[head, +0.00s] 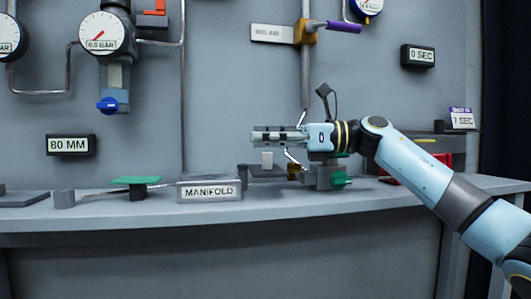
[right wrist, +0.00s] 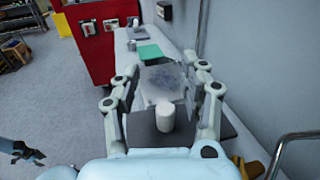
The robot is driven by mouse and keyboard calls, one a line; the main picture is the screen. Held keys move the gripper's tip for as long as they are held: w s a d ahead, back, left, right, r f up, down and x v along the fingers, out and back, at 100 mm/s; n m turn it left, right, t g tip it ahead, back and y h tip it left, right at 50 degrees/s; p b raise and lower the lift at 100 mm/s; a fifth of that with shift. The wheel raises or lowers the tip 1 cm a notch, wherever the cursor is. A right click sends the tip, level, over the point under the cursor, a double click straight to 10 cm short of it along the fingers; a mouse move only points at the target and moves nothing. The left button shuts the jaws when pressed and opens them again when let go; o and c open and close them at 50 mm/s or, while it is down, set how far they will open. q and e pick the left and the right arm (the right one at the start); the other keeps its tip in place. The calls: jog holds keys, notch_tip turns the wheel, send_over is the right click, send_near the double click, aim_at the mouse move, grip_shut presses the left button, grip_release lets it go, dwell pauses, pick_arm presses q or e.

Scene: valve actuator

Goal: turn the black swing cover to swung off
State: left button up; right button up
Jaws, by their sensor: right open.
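The black swing cover (head: 268,173) is a flat dark plate with a pale upright knob (head: 267,159), just right of the MANIFOLD block. It also shows in the right wrist view (right wrist: 143,132), with the pale knob (right wrist: 165,116) standing on it. My right gripper (head: 256,135) is above the cover, pointing left. In the right wrist view my right gripper (right wrist: 162,85) is open, one finger on each side of the knob in the picture, holding nothing. A small blue and dark part (right wrist: 20,150) at the left edge may be my left gripper; its fingers are unclear.
The MANIFOLD block (head: 209,189) and a green plate (head: 135,181) lie left along the bench (head: 330,205). A valve body with a green knob (head: 340,180) sits right of the cover, below my wrist. Pipes run up the wall. A red cabinet (right wrist: 97,40) stands beyond.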

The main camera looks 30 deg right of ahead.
notch_tip(320, 180, up, 7)
jog(key=shift+f, duration=0.15)
dwell(0.5)
